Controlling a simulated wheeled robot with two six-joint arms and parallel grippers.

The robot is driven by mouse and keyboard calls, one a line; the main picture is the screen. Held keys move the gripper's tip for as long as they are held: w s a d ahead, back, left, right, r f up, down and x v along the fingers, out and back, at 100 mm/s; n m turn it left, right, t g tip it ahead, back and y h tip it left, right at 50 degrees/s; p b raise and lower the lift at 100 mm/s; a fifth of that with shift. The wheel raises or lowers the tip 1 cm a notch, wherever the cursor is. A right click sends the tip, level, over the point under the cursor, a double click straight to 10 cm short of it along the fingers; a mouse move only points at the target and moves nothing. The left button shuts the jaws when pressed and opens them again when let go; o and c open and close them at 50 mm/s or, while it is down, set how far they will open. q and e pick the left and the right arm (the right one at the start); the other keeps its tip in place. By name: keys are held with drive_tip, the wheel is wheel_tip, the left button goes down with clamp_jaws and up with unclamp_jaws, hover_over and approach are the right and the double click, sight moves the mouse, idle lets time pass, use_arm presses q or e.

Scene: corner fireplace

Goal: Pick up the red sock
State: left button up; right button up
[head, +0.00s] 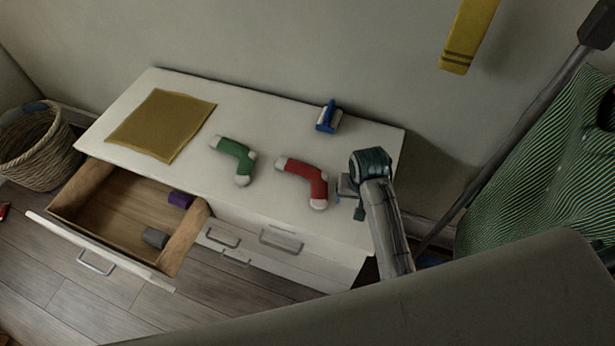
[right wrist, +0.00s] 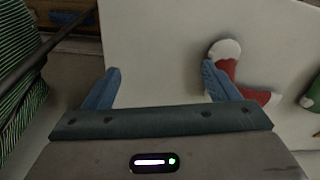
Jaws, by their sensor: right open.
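The red sock (head: 306,181) with white toe and cuff lies on the white dresser top, right of the green sock (head: 235,158). My right gripper (head: 345,193) is just to the right of the red sock in the head view, over the dresser's right part. In the right wrist view the jaws (right wrist: 165,85) are open with no object between them. One blue finger overlaps part of the red sock (right wrist: 230,50), hiding some of it; I cannot tell whether they touch. A bit of the green sock (right wrist: 314,95) shows at the right edge there. My left gripper is not in view.
The white dresser (head: 270,135) also bears a mustard cloth (head: 162,124) and a blue object (head: 328,117) near the wall. An open drawer (head: 125,210) at left holds a purple item (head: 180,199) and a grey item (head: 155,238). A wicker basket (head: 35,150) stands at far left.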

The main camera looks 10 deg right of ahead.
drive_tip(key=w+a+r+m+g, duration=0.1)
drive_tip(key=w+a+r, duration=0.15)
drive_tip(key=w, duration=0.35)
drive_tip(key=w+a+r+m, duration=0.1)
drive_tip(key=w+a, duration=0.3)
drive_tip(key=w, duration=0.2)
drive_tip(key=p, duration=0.2)
hover_over(319, 184)
drive_tip(key=f, duration=0.5)
drive_tip(key=shift+d+f, duration=0.15)
drive_tip(key=shift+d, duration=0.25)
drive_tip(key=shift+a+f, duration=0.1)
drive_tip(key=shift+f, duration=0.15)
drive_tip(key=f, duration=0.1)
drive_tip(key=f+p, duration=0.2)
drive_tip(key=shift+a+f, duration=0.15)
drive_tip(key=shift+a, duration=0.1)
drive_tip(key=shift+f, duration=0.7)
drive_tip(key=shift+c, duration=0.4)
drive_tip(key=c, duration=1)
